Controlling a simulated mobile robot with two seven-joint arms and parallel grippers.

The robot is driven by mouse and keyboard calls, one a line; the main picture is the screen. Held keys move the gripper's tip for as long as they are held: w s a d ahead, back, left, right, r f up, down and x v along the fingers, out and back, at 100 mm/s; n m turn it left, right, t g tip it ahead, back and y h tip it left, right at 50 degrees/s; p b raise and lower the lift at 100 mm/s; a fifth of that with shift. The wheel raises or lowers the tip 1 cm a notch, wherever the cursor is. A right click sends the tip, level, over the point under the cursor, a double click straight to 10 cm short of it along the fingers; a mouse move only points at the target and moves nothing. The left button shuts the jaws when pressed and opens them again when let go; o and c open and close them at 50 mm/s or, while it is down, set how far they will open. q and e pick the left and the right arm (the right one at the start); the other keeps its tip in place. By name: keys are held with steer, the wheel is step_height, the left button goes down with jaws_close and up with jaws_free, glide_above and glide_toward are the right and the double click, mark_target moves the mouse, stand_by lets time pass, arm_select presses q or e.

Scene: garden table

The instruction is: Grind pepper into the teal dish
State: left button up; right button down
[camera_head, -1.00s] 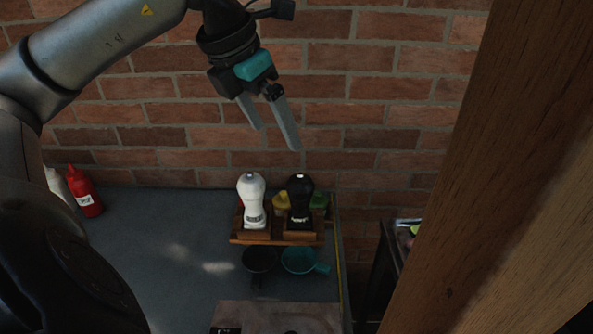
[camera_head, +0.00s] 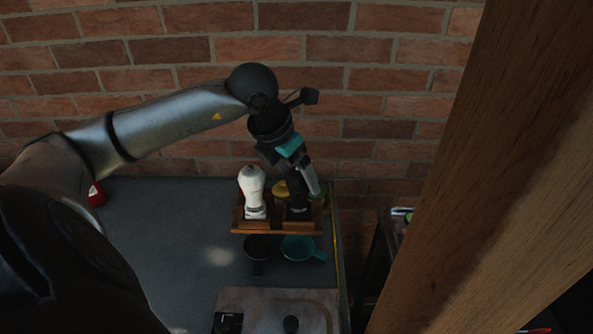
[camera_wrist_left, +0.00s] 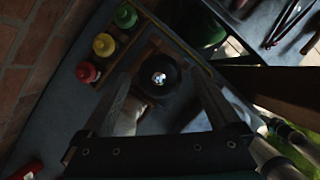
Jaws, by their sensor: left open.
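The black grinder (camera_head: 297,207) stands upright in a wooden rack (camera_head: 278,227) beside a white grinder (camera_head: 253,187). The teal dish (camera_head: 299,249) with a short handle sits in front of the rack, next to a black dish (camera_head: 258,247). My left gripper (camera_head: 308,185) is open at the top of the black grinder and partly hides it. In the left wrist view, its fingers (camera_wrist_left: 160,76) lie on either side of the black grinder's round top with its silver knob (camera_wrist_left: 159,78). The white grinder (camera_wrist_left: 130,115) is partly hidden behind a finger there. My right gripper is not seen.
Red (camera_wrist_left: 87,72), yellow (camera_wrist_left: 104,45) and green (camera_wrist_left: 125,16) bottles line up behind the rack by the brick wall. A red bottle (camera_head: 97,195) stands at the table's left. A board (camera_head: 262,300) lies in front. A wooden post (camera_head: 470,170) blocks the right side.

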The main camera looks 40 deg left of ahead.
arm_select(q)
steer(key=shift+f, duration=0.15)
steer(key=shift+c, duration=0.2)
steer(key=c, duration=1.3)
